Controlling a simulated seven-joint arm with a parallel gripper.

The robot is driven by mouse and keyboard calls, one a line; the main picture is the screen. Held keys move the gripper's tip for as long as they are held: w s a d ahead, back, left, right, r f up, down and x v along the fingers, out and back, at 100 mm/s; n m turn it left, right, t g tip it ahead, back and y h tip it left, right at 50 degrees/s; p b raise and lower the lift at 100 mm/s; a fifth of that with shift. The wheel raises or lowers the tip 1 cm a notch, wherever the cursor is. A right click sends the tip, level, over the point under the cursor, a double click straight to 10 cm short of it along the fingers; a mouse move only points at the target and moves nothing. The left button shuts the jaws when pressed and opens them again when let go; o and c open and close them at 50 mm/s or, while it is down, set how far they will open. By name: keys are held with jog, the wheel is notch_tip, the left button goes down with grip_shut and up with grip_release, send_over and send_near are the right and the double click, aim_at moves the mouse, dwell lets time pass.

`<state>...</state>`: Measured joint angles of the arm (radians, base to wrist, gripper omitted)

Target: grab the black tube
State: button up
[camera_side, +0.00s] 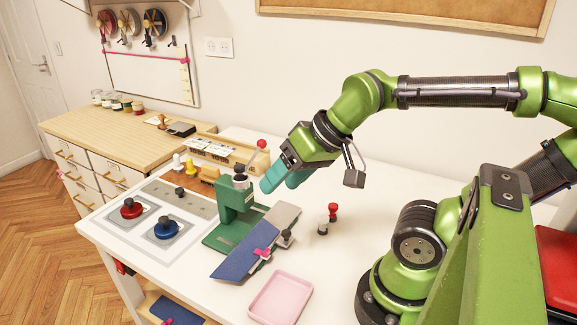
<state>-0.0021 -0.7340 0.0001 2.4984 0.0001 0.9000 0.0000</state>
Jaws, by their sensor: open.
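No thing is clearly recognisable as a black tube. A small dark, upright cylinder-like part (240,173) shows on top of the green press (236,206), and I cannot tell whether it is the tube. My gripper (268,186) has teal fingers pointing down and left. It is open, just right of the press top, above the table. The fingers overlap in this view, and I see nothing held between them. Contact with the press cannot be told.
A blue and grey board (238,259) with a pink clip leans in front of the press. A pink tray (280,298) lies near the front edge. Small red (333,210) and dark-and-white (323,226) pieces stand right of the press. Red (131,210) and blue (166,230) knobs lie left.

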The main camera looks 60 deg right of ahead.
jog(key=w+d+r+g+h, duration=0.2)
jog(key=w+r, duration=0.2)
jog(key=w, duration=0.4)
jog(key=m+g+h, duration=0.1)
jog(key=h, duration=0.1)
send_near(240, 167)
jog(key=x, duration=0.4)
jog(key=shift+w+a+f, duration=0.1)
jog(key=shift+w+a, duration=0.15)
jog(key=shift+s+d+x, duration=0.1)
jog(key=shift+d+x, duration=0.05)
jog(key=shift+x, duration=1.2)
jog(key=shift+s+d+x, duration=0.15)
jog(key=shift+x, duration=1.2)
jog(key=shift+c, duration=0.2)
grip_shut()
